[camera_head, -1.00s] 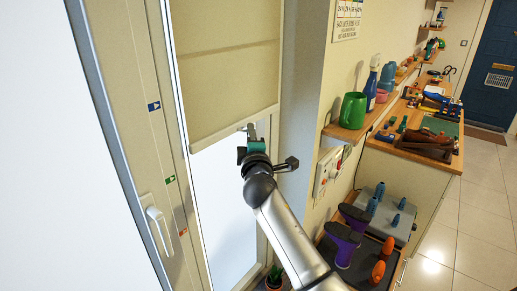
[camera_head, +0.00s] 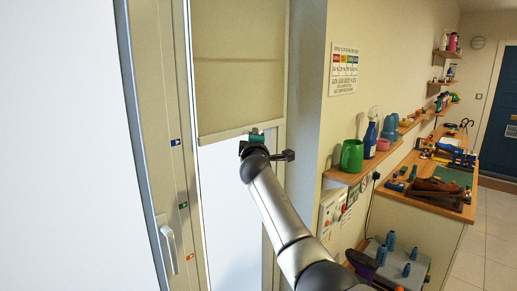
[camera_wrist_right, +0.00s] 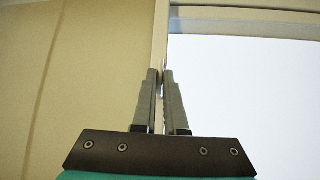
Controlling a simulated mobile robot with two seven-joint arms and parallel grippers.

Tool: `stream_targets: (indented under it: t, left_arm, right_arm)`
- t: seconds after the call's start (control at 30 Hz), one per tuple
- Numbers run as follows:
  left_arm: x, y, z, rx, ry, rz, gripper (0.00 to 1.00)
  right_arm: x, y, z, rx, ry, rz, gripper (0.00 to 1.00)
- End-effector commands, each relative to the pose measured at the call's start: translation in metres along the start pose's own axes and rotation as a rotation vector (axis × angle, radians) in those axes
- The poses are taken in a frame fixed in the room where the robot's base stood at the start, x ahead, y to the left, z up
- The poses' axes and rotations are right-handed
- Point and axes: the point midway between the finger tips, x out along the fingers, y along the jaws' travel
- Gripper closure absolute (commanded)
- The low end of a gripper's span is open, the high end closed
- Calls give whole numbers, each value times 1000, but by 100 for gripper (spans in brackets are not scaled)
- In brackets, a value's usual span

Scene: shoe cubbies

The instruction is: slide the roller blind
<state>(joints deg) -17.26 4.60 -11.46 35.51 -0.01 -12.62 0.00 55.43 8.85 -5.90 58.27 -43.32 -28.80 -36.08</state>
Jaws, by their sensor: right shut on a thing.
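The roller blind (camera_head: 238,75) is a beige sheet hanging part-way down a tall window, with a pale bar (camera_head: 220,135) along its lower edge. Bright glass shows below it. My right gripper (camera_head: 254,140) is at the bar, towards its right end. In the right wrist view the bar (camera_wrist_right: 161,35) runs upright, and the right gripper's fingertips (camera_wrist_right: 161,78) are closed on it, with the beige cloth to the left. The exact contact is small in the head view. My left gripper is not in view.
A frame with blue (camera_head: 175,142), green (camera_head: 183,205) and orange markers and a white handle (camera_head: 168,248) stands left of the blind. To the right, a wall shelf (camera_head: 350,176) holds a green mug (camera_head: 352,156) and bottles. A workbench (camera_head: 425,200) stands beyond.

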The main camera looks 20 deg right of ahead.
Motion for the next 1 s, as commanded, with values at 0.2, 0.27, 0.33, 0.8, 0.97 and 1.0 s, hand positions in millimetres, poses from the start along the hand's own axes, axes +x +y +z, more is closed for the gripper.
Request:
stream_targets:
  t: [0.2, 0.27, 0.33, 0.8, 0.97, 1.0]
  left_arm:
    - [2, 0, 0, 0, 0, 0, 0]
    - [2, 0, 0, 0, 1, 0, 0]
    - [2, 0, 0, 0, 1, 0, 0]
    - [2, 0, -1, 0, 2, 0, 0]
    - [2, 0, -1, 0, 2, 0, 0]
    - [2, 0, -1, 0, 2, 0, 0]
  right_arm:
    - [7, 6, -3, 2, 0, 2, 100]
    - [8, 7, -3, 1, 0, 2, 100]
    - [8, 7, -3, 1, -1, 2, 100]
    - [8, 6, -3, 1, -1, 1, 69]
    - [8, 6, -3, 1, 0, 0, 60]
    - [8, 6, -3, 0, 0, 0, 60]
